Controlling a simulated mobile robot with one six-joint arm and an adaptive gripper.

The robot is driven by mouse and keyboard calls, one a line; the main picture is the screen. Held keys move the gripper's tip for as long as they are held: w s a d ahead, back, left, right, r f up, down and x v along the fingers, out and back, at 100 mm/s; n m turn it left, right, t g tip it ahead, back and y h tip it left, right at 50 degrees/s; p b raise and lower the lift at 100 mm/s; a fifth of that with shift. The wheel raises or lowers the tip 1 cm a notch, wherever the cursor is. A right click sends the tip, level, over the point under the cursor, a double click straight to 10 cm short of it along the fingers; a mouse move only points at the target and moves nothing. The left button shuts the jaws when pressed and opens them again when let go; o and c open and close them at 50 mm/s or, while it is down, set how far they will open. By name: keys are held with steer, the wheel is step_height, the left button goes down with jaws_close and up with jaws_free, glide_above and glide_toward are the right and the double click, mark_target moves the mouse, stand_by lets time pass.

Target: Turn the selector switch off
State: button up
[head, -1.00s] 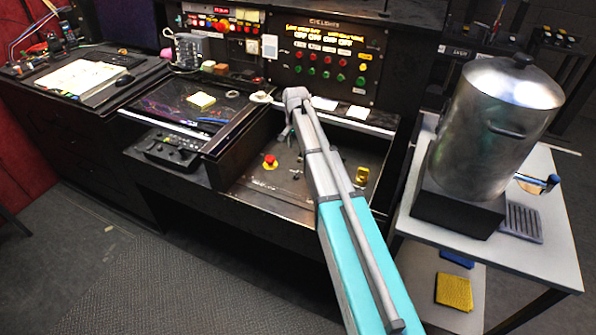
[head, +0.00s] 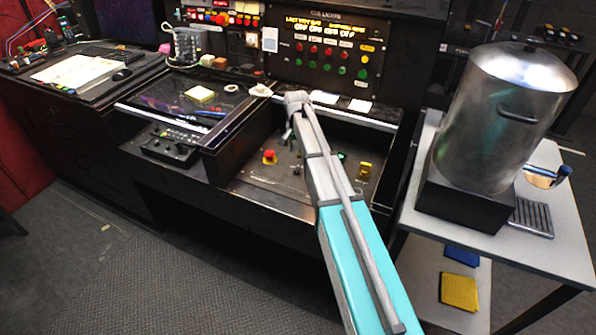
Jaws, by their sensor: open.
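The control panel (head: 262,192) lies in the recessed desk section below the tall console. A red mushroom button (head: 269,157) stands on its left part. A small dark knob (head: 296,170), which may be the selector switch, sits right of it; its setting is too small to read. A green piece (head: 341,156) and a yellow block-shaped control (head: 365,170) show right of my arm. My arm crosses over the panel and hides its middle. My gripper (head: 288,133) hangs below the arm's end, above the back of the panel, partly hidden, open and apart from the knob.
The upright console (head: 327,50) with coloured buttons stands behind. A metal pot (head: 505,120) stands on a side table (head: 557,232) at right. A dark screen (head: 185,100) and a black keypad box (head: 170,145) lie left. The floor in front is clear.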

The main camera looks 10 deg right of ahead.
mark_target(297, 168)
steer(key=shift+f+b, duration=4.25)
steer(key=shift+f, duration=0.25)
jaws_close()
steer(key=shift+d, duration=0.25)
steer(key=shift+a, duration=0.15)
